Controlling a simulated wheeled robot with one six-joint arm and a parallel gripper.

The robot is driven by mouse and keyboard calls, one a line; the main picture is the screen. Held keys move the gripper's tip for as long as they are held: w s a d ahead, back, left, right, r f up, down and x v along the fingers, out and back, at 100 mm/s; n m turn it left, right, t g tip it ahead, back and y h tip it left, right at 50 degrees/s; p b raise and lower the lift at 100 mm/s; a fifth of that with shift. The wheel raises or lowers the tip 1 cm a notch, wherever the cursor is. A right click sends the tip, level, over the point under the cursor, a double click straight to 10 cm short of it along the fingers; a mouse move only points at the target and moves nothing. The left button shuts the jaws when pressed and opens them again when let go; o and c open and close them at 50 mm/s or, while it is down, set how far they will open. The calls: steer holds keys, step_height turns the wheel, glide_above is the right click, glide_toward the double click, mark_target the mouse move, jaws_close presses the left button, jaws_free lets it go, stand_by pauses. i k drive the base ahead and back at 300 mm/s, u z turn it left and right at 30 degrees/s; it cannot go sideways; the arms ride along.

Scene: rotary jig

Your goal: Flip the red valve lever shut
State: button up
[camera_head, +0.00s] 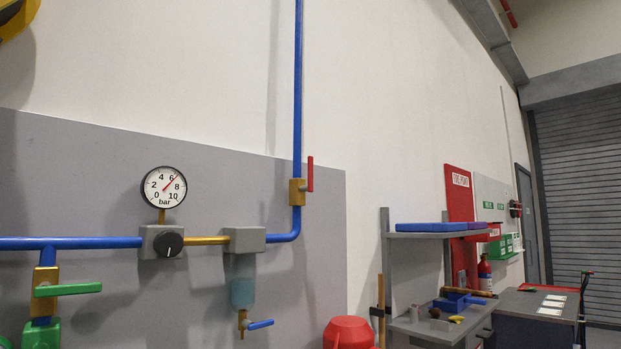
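The red valve lever (310,174) stands upright, in line with the vertical blue pipe (298,90). It sits on the right side of a brass valve body (296,192) on that pipe, above the bend where the pipe turns left. Nothing covers the lever. My gripper's fingers are not in view. A yellow and dark piece at the top left corner may be part of my arm, but I cannot tell.
A pressure gauge (164,187) reads around 7 bar above a black knob (169,244). A green lever (68,289) and a small blue-handled tap (245,322) sit lower left. A red rounded object (348,333) and a shelf bench (440,328) stand right.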

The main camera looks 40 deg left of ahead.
mark_target(309, 188)
steer(key=u, duration=0.45)
steer(key=i, duration=0.7)
steer(key=u, duration=1)
steer(key=i, duration=0.35)
steer(key=u, duration=0.3)
steer(key=k, duration=1.35)
steer(key=z, duration=0.65)
steer(key=i, duration=1.4)
steer(key=u, duration=0.55)
